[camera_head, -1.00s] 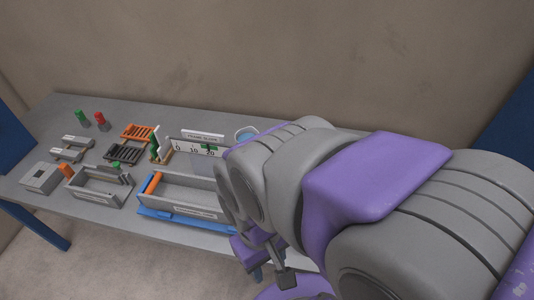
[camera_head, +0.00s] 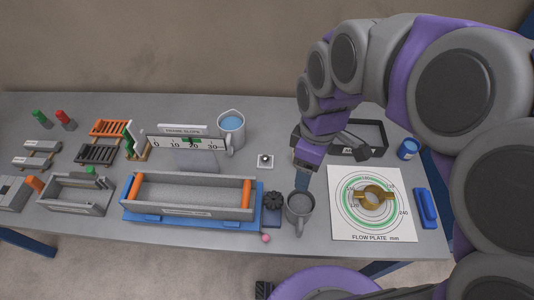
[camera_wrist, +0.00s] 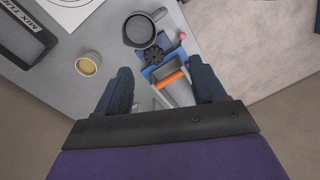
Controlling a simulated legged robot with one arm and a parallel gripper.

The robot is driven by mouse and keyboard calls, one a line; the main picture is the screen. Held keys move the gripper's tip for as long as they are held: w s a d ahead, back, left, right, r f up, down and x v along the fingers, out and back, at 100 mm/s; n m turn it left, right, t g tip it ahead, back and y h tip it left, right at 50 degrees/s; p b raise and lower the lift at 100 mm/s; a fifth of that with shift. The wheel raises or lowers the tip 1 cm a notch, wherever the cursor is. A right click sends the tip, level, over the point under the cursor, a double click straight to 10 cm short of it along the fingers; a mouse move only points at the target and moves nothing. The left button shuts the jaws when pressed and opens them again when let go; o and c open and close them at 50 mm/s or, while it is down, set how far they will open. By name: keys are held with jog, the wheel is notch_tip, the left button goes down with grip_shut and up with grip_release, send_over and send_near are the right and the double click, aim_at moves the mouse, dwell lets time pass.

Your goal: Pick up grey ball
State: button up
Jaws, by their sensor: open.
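A small dark grey round thing (camera_head: 265,159) sits on a white square pad near the table's middle; it may be the grey ball, but it is too small to be sure. No clear grey ball shows in the wrist view. My gripper (camera_head: 303,178) hangs over the table to the right of this pad, above the grey mug. In the wrist view my gripper (camera_wrist: 160,90) has its two dark fingers wide apart, with nothing held between them.
The grey mug (camera_head: 299,208) and black knob (camera_head: 273,200) stand near the front edge, with a pink ball (camera_head: 265,238). A long tray (camera_head: 190,211) is left, a blue-filled beaker (camera_head: 231,130) behind, and the flow plate (camera_head: 345,222) right.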

jog(key=w+a+f+n, duration=0.2)
jog(key=w+a+n, duration=0.1)
jog(key=w+n, duration=0.25)
jog(key=w+a+f+n, duration=0.2)
jog(key=w+n, duration=0.2)
jog(key=w, duration=0.3)
jog(key=n+t+b, duration=0.1)
jog(key=n+b, duration=0.2)
jog(key=n, duration=0.6)
send_over(265, 156)
jog(key=shift+m, duration=0.25)
jog(key=f, duration=2.1)
jog(key=shift+w+d+f, duration=0.1)
jog(key=shift+d+f, duration=0.05)
jog(key=shift+d, duration=0.05)
jog(key=f+b, duration=0.1)
jog(key=f, duration=0.4)
jog(key=shift+a+f, duration=0.1)
jog(key=shift+a, duration=0.1)
jog(key=shift+s, duration=0.2)
jog(key=c, duration=1.3)
